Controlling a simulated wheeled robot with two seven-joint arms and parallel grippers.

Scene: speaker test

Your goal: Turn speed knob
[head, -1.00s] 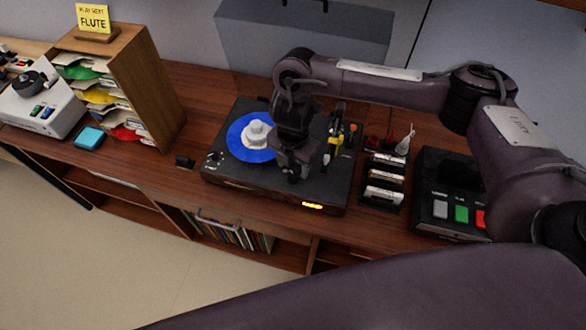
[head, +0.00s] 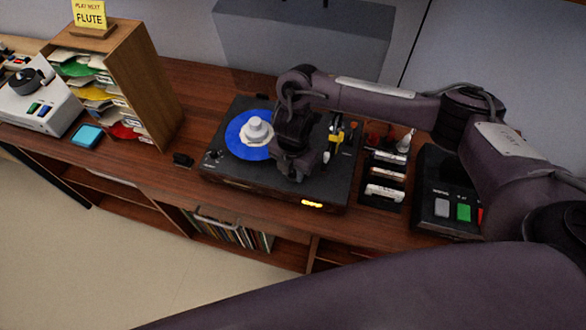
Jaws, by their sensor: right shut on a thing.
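The black turntable (head: 235,172) stands on the wooden counter with a blue-labelled record (head: 236,144) and a white centre piece (head: 257,130) on it. My right gripper (head: 297,177) points down at the turntable's top, right of the record and behind the lit amber display (head: 312,202). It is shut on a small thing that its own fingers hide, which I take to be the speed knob. Another small knob (head: 213,155) shows at the turntable's left front corner. My left gripper is not in view.
The tonearm (head: 334,139) lies close right of my gripper. A rack of cassettes (head: 384,191) and a black box with coloured buttons (head: 463,212) stand further right. A wooden sorter (head: 150,85) stands left.

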